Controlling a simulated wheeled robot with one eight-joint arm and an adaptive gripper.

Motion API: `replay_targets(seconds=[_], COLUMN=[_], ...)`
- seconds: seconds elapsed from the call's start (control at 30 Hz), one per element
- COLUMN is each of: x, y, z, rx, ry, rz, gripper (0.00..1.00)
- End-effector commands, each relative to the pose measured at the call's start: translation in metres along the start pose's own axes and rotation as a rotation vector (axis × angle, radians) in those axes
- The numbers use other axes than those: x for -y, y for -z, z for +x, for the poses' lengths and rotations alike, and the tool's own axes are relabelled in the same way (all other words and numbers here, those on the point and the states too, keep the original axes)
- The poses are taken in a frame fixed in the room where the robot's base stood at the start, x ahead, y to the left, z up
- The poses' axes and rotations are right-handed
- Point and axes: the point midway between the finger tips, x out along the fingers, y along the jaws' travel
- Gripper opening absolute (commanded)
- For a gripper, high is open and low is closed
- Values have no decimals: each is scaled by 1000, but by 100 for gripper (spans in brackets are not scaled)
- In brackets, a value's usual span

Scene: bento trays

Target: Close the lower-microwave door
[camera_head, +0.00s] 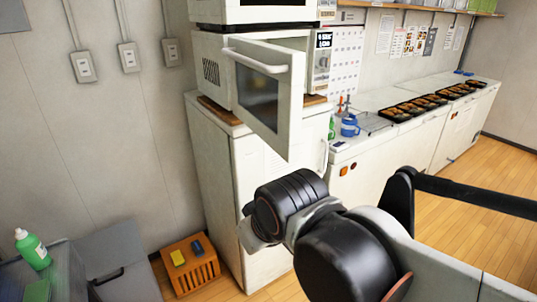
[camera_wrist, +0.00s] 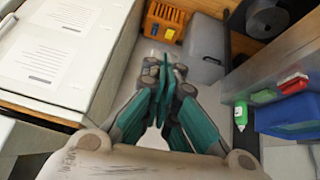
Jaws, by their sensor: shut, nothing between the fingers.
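The lower microwave (camera_head: 211,72) stands on a white cabinet in the head view. Its white door (camera_head: 283,125) is open and swung out toward the camera, with a dark window and a pale bar handle (camera_head: 255,58) along its upper part. Neither the microwave nor its door can be made out in the wrist view. My gripper (camera_wrist: 163,66) shows there with its teal fingers together and empty, pointing toward the floor. In the head view my dark arm is below and right of the door, apart from it in the picture; my fingers are hidden there.
An upper microwave (camera_head: 255,11) sits above. The white cabinet (camera_head: 270,165) is below. A counter with black food trays (camera_head: 407,108) runs right. An orange crate (camera_head: 191,265) is on the floor, a green bottle (camera_head: 32,248) lower left. Papers (camera_wrist: 55,48) lie on a white surface.

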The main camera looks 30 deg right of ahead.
Motion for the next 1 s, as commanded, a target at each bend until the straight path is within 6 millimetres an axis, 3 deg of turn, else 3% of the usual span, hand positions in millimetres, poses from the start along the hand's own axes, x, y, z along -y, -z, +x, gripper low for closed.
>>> replay_targets(seconds=[0.47, 1.0], x=[-26, -76], y=[49, 168], z=[-24, -58], rx=[191, 748], ry=[-86, -170], rz=[-395, -1199], gripper=[0, 0])
